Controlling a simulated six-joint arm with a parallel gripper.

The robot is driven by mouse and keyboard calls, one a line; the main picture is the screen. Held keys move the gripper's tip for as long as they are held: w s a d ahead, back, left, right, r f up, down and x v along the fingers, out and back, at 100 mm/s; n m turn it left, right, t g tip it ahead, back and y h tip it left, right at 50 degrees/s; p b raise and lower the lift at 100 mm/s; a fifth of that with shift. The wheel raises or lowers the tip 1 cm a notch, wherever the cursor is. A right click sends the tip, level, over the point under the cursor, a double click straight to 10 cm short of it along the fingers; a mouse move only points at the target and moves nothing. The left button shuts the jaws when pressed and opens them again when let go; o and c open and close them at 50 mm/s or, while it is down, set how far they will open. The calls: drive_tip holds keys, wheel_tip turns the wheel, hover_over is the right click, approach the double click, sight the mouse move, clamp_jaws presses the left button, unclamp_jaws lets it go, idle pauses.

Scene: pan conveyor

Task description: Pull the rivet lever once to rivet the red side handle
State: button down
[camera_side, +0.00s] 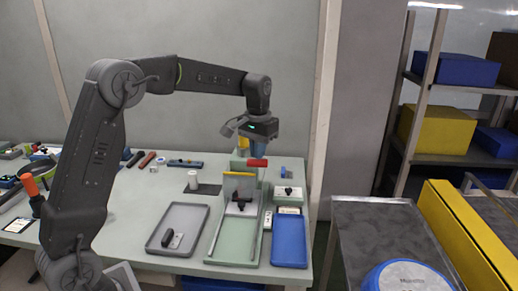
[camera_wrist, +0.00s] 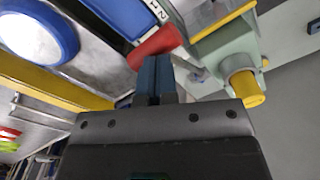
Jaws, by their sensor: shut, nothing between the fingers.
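My gripper (camera_side: 258,150) points down over the green press station at the back right of the table. Its blue fingers are shut and empty in the wrist view (camera_wrist: 155,65). A red cylindrical grip (camera_side: 257,162), apparently the rivet lever's, is just below the fingertips. In the wrist view the red grip (camera_wrist: 158,42) lies right at the fingertips; I cannot tell if they touch. A grey rod (camera_wrist: 193,72) shows between it and the pale green press body (camera_wrist: 218,48). A red handle (camera_side: 147,159) lies on the table at the back left.
A yellow-topped guard (camera_side: 239,175) stands in front of the press, over a green tray (camera_side: 222,248). A grey tray (camera_side: 160,240) and blue tray (camera_side: 290,240) flank it. A blue-rimmed round item (camera_side: 405,277) sits on the metal surface (camera_side: 375,225) at right.

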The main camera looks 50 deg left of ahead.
drive_tip(key=shift+f, duration=0.25)
drive_tip(key=f, duration=0.1)
drive_tip(key=s+d+f, duration=0.1)
drive_tip(key=f, duration=0.3)
drive_tip(key=shift+s+d, duration=0.3)
drive_tip(key=shift+d, duration=0.05)
idle(0.6)
wheel_tip(320, 180, up, 17)
drive_tip(key=s+d, duration=0.1)
idle(2.8)
